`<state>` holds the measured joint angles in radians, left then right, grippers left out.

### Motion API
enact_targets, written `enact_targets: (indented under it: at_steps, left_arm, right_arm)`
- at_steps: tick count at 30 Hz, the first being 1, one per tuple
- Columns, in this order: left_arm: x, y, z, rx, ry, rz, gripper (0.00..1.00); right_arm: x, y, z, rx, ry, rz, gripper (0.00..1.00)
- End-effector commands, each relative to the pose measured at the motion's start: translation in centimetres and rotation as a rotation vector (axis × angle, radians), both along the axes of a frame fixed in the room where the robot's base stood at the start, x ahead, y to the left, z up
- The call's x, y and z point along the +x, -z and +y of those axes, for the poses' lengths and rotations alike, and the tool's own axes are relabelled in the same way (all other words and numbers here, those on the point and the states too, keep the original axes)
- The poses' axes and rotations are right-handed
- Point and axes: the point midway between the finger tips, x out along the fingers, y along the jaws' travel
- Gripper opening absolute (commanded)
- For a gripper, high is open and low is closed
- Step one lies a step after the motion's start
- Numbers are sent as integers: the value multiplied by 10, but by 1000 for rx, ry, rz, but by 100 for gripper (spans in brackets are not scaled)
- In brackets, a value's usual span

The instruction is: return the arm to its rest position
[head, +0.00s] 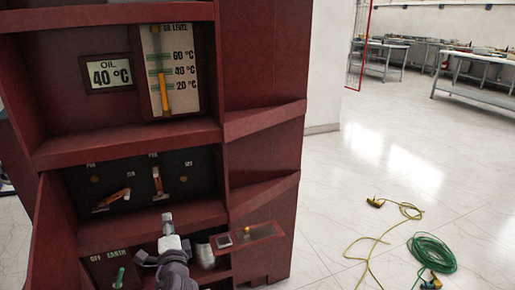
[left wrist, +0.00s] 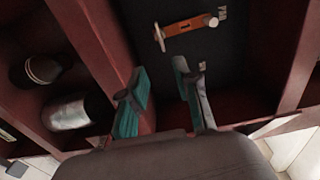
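My left gripper (head: 169,222) is in front of the dark red cabinet in the head view, just below the switch panel. The left wrist view shows the left gripper (left wrist: 161,88) with its two teal-padded fingers apart and nothing between them. Beyond the fingertips is the black switch panel (left wrist: 245,60) with an orange-handled lever (left wrist: 187,27); the fingers look apart from it. In the head view, one orange lever (head: 115,198) is tilted and another lever (head: 158,182) is upright. My right gripper shows in neither view.
The red cabinet (head: 262,60) has projecting shelves around the gripper. A green handle (head: 119,277) is at lower left, and a metal cylinder (head: 204,252) beside the arm. A yellow cable (head: 375,243) and green coil (head: 433,252) lie on the otherwise open floor at right.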

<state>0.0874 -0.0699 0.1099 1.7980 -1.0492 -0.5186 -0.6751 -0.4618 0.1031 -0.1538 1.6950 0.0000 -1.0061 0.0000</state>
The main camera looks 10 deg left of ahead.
Motion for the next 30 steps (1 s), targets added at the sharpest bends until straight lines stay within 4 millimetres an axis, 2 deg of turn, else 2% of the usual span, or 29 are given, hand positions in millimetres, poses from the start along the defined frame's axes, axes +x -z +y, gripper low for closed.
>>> enact_targets:
  at_steps: [2, 4, 8, 9, 12, 16, 21, 27, 30]
  left_arm:
    - [-5, 18, -2, -49, 5, 21, 31]
    - [-13, 47, -7, -141, 12, 52, 31]
    - [-47, 128, -26, -406, 5, 155, 31]
    - [-61, 155, -33, -498, -9, 193, 31]
    - [-103, 217, -53, -713, -60, 295, 31]
    - [-165, 282, -80, -953, -159, 430, 31]
    - [-235, 333, -109, -1163, -293, 565, 31]
    - [-306, 368, -136, -1327, -444, 697, 31]
    - [-336, 376, -147, -1386, -515, 750, 31]
  right_arm:
    - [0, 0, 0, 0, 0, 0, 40]
    - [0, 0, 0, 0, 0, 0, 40]
    - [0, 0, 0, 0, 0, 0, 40]
    - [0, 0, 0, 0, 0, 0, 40]
    - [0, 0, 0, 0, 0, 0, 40]
    - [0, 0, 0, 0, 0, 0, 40]
    - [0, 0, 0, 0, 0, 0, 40]
    - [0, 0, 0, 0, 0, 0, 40]
    - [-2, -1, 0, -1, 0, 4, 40]
